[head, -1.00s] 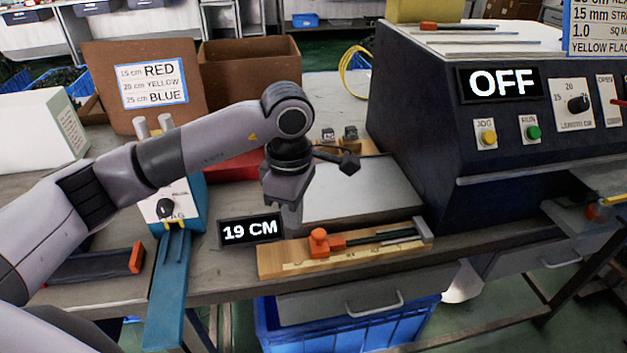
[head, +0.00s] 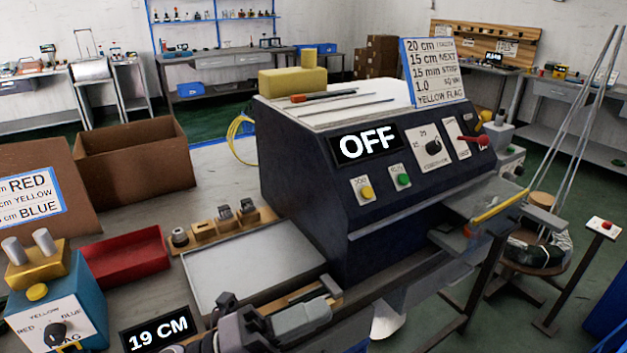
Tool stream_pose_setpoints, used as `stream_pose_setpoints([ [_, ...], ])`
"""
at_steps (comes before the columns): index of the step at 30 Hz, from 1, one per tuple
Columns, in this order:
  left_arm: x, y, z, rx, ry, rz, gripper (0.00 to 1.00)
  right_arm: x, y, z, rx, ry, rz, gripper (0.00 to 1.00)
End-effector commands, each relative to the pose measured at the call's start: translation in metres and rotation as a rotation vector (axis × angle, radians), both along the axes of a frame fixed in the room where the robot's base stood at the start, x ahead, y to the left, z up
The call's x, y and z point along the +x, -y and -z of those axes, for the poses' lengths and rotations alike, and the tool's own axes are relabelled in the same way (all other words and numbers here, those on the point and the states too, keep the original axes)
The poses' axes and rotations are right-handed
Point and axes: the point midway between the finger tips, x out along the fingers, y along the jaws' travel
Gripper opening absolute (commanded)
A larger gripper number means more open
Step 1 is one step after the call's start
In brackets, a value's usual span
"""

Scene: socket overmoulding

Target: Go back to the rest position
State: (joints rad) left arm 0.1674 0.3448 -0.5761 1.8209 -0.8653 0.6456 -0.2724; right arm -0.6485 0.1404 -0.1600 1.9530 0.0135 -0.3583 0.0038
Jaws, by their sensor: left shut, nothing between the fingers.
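My left gripper (head: 312,312) is low in the head view, seen edge-on in front of the wooden measuring board (head: 272,305). Its grey wrist comes up from the bottom edge. The fingers are shut with nothing between them. The gripper covers much of the board, and the board's orange slider is hidden. I cannot tell whether the gripper touches the board. A black display (head: 160,322) reading 19 CM stands just left of the gripper. My right gripper is not in view.
The dark machine (head: 300,190) reading OFF stands behind and right of the gripper. A grey plate (head: 250,265), red tray (head: 125,258), cardboard box (head: 135,165) and blue flag device (head: 75,300) are on the bench. A stool (head: 545,250) stands on the floor at right.

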Motion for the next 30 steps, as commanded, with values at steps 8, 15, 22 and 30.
stream_pose_setpoints([
  [8,0.029,-0.09,0.073,-0.412,-0.782,-0.429,0.0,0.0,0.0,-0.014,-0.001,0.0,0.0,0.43],
  [15,-0.023,-0.164,0.186,-0.682,-1.418,-0.766,0.0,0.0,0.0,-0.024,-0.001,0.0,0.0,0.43],
  [22,-0.087,-0.193,0.246,-0.817,-1.766,-0.948,0.0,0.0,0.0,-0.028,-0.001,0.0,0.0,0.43],
  [30,-0.099,-0.196,0.255,-0.839,-1.822,-0.977,0.0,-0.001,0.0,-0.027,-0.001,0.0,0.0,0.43],
])
